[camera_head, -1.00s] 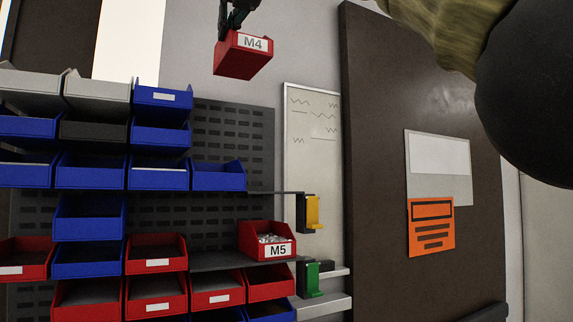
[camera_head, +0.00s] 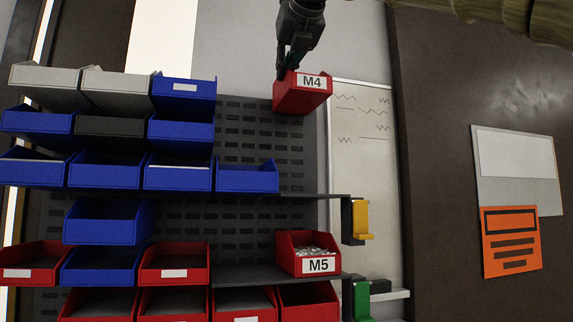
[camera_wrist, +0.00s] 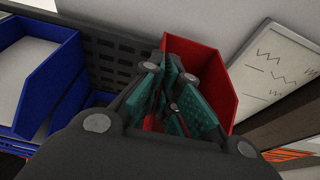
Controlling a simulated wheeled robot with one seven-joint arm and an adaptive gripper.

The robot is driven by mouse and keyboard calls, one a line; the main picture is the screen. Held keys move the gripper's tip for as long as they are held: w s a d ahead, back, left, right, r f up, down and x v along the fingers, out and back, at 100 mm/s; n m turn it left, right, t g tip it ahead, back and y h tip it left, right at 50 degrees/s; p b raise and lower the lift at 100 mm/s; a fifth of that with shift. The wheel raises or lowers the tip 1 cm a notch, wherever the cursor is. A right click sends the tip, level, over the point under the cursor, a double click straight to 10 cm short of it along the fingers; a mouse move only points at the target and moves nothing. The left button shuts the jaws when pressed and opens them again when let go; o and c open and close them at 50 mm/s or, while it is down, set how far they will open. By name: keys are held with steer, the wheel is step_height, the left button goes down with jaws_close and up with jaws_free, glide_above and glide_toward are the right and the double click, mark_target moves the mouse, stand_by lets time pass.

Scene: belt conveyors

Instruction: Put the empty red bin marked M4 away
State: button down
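The red bin marked M4 (camera_head: 304,95) hangs from my gripper (camera_head: 288,74) in the head view, in front of the top right of the dark louvred panel (camera_head: 262,126). In the wrist view the green-padded fingers (camera_wrist: 178,108) are closed together at the red bin's wall (camera_wrist: 208,62); the exact grip is partly hidden by the fingers. A second red bin marked M5 (camera_head: 308,253), holding small metallic parts, sits on a shelf (camera_head: 240,275) below.
Blue, grey and red bins fill the left of the rack, including a blue bin (camera_head: 247,177) at the end of the middle row. Yellow (camera_head: 361,219) and green (camera_head: 362,299) holders project at the right. A whiteboard (camera_head: 361,150) stands behind. The shelf left of M5 has bare room.

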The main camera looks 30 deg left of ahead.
mark_target(285, 95)
steer(key=w+f, duration=0.2)
steer(key=f, duration=0.1)
steer(key=shift+w+d+f, duration=0.2)
steer(key=shift+f, duration=0.05)
steer(key=s+f, duration=0.2)
steer(key=f, duration=0.1)
steer(key=shift+s+a+f, duration=0.15)
steer(key=shift+s, duration=0.05)
steer(key=f, duration=1.3)
steer(key=shift+w+p, duration=0.35)
steer(key=shift+w+f, duration=0.15)
steer(key=shift+f, duration=0.25)
steer(key=shift+f, duration=0.1)
steer(key=c, duration=1.9)
jaws_free()
